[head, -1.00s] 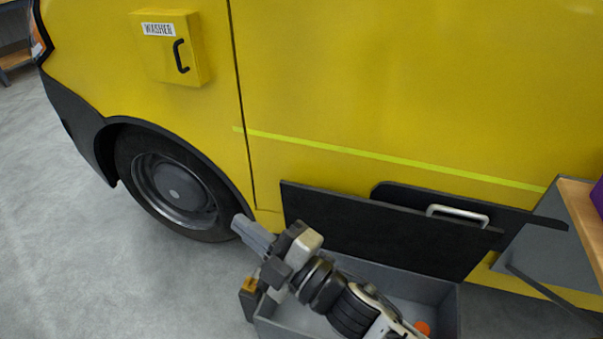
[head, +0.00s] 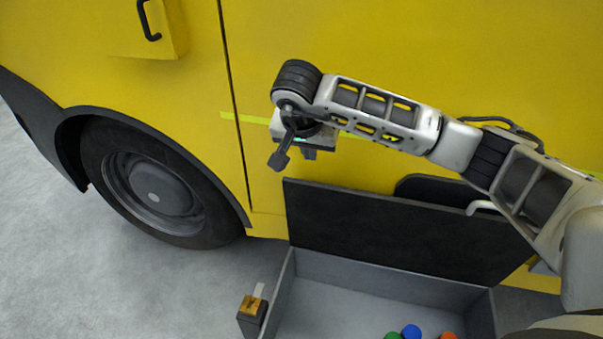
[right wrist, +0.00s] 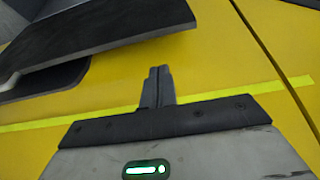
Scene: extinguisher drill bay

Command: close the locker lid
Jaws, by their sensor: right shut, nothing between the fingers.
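The locker (head: 390,280) is an open grey box on the floor against the yellow vehicle. Its black lid (head: 390,228) stands raised along the box's back side. A silver handle (head: 481,206) shows at the lid's upper edge, partly hidden by my right arm. My right gripper (head: 309,154) is shut and empty, above the lid's left end and in front of the vehicle's side. In the right wrist view, its closed fingers (right wrist: 157,84) are apart from the dark lid (right wrist: 115,38), which shows at upper left. My left gripper is out of view.
Green, blue (head: 411,332) and orange (head: 448,336) balls lie in the box. A black block with an orange top (head: 251,307) is beside its left wall. Floor at lower left is clear.

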